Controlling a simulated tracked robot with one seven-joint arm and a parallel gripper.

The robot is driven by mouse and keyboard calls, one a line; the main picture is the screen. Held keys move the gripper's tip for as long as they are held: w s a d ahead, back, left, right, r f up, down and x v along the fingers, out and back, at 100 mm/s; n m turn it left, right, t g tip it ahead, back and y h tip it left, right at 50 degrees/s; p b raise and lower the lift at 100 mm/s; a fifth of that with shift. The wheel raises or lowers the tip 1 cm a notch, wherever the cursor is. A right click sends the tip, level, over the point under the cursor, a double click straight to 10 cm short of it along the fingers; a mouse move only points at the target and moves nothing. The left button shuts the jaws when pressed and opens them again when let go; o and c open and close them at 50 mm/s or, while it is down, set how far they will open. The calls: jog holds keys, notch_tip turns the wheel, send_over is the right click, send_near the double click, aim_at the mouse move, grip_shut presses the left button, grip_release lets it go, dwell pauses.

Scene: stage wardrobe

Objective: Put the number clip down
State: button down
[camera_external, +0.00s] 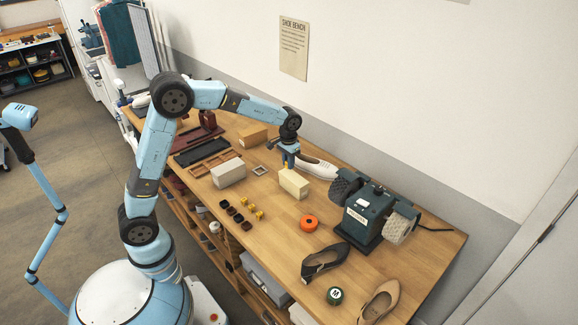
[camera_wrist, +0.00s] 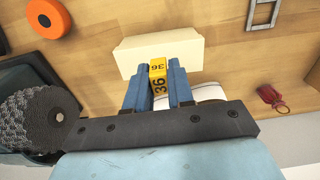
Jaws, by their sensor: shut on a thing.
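My gripper (camera_wrist: 158,72) is shut on a yellow number clip (camera_wrist: 158,78) marked 36, which sits between its blue fingers. In the external view my gripper (camera_external: 288,164) points down just above and behind a cream block (camera_external: 294,184). That block also shows in the wrist view (camera_wrist: 142,56), right at the fingertips. I cannot tell whether the clip touches the block. The clip is hardly visible in the external view.
A white shoe (camera_external: 319,168) lies close behind my gripper. A green polishing machine (camera_external: 365,216) with brush wheels stands to the right. An orange roll (camera_external: 308,223), a metal buckle (camera_external: 260,170) and a grey block (camera_external: 229,173) are nearby. Bare wood lies between the cream block and the yellow clips.

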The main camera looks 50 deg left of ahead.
aim_at(294, 177)
jog(key=f, duration=0.1)
jog(key=w+f, duration=0.2)
jog(key=shift+w+d+f, duration=0.1)
jog(key=shift+w+d, duration=0.15)
jog(key=shift+w+f, duration=0.1)
jog(key=shift+f, duration=1.5)
jog(key=c, duration=1)
grip_release()
jog(key=shift+f, duration=0.1)
